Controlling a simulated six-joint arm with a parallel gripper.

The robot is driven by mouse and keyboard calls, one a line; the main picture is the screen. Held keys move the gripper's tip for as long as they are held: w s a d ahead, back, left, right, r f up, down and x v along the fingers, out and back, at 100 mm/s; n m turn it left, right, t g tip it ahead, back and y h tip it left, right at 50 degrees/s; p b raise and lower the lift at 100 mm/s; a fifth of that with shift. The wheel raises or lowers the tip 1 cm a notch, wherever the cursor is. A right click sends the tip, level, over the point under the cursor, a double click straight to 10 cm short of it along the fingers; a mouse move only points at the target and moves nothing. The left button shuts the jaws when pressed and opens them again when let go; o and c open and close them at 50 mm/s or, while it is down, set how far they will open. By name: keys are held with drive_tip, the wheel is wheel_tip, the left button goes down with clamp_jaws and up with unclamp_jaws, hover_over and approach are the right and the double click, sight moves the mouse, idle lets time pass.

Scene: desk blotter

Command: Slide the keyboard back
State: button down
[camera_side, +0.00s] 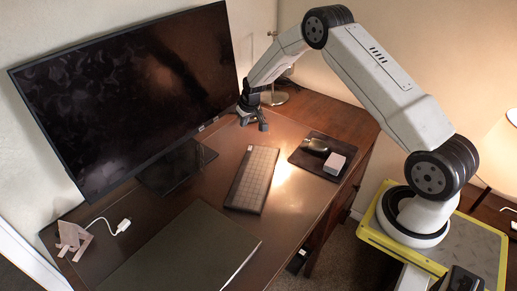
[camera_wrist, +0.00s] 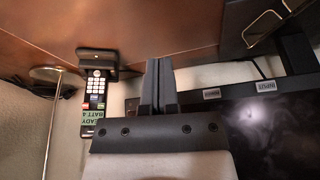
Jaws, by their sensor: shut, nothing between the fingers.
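The keyboard (camera_side: 252,180) is a dark slab with rows of keys, lying flat on the brown blotter in the side view. It sits between the monitor and the mouse mat. My gripper (camera_side: 262,125) is beyond the far end of the keyboard, near the monitor's right edge, and apart from the keyboard. In the wrist view my gripper's two fingers (camera_wrist: 158,68) are together with nothing between them. The keyboard does not show in the wrist view.
The monitor (camera_side: 130,90) stands at left on its base. A dark flat panel (camera_side: 185,252) lies in front.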

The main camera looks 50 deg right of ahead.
sight(249, 148)
drive_tip(key=shift+x, duration=4.7)
drive_tip(key=shift+s+a, duration=0.2)
drive_tip(key=shift+s, duration=0.8)
drive_tip(key=shift+s+a, duration=0.2)
drive_tip(key=shift+s, duration=0.8)
drive_tip(key=shift+s+r, duration=0.1)
drive_tip(key=shift+s, duration=0.05)
drive_tip(key=shift+s+a, duration=0.25)
drive_tip(key=shift+s, duration=0.75)
drive_tip(key=shift+s+a, duration=0.25)
drive_tip(key=shift+s, duration=0.7)
drive_tip(key=shift+s+a, duration=0.2)
drive_tip(key=shift+s, duration=0.8)
drive_tip(key=shift+w, duration=0.15)
drive_tip(key=shift+w+d, duration=0.2)
drive_tip(key=shift+w, duration=0.65)
drive_tip(key=shift+w+d, duration=0.2)
drive_tip(key=shift+w, duration=0.85)
drive_tip(key=v, duration=1)
